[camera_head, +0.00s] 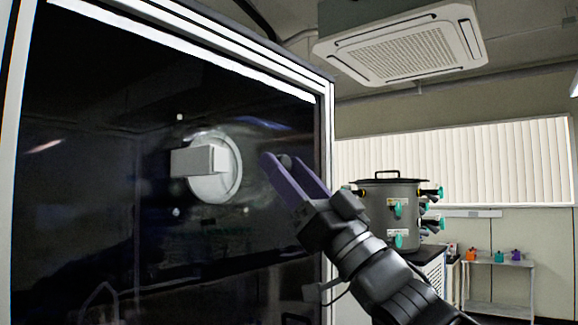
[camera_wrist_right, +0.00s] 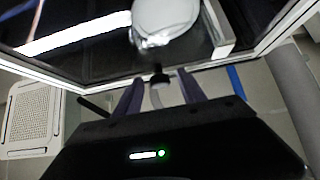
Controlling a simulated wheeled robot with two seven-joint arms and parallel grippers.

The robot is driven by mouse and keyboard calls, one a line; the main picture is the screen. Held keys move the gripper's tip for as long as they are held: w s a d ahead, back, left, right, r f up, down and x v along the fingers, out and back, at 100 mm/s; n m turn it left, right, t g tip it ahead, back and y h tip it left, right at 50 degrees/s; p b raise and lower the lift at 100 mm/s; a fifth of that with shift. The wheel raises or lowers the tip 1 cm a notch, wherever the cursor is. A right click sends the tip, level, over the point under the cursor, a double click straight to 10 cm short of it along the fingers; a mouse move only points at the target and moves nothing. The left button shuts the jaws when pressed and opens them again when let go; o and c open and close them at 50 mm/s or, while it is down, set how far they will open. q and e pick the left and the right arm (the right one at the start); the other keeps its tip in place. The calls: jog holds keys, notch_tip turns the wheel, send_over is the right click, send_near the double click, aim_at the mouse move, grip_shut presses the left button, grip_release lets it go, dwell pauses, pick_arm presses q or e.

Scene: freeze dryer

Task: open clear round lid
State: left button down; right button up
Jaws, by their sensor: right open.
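A faint clear rounded sheen surrounds the disc; I cannot tell the clear lid's outline from the panel. The disc also shows at the top of the right wrist view (camera_wrist_right: 165,18). My right gripper (camera_head: 281,161) is to the right of the disc, apart from it, with its two purple fingers open. In the wrist view my right gripper (camera_wrist_right: 158,84) has nothing held between its fingers. My left gripper is not in view.
A white frame (camera_head: 326,130) edges the panel on the right, close to my right gripper. A grey lidded pot (camera_head: 378,215) with green-handled valves stands behind my right arm. A small shelf (camera_head: 500,262) with colourful items is at far right.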

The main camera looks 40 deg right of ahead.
grip_shut()
dwell(0.5)
dwell(0.9)
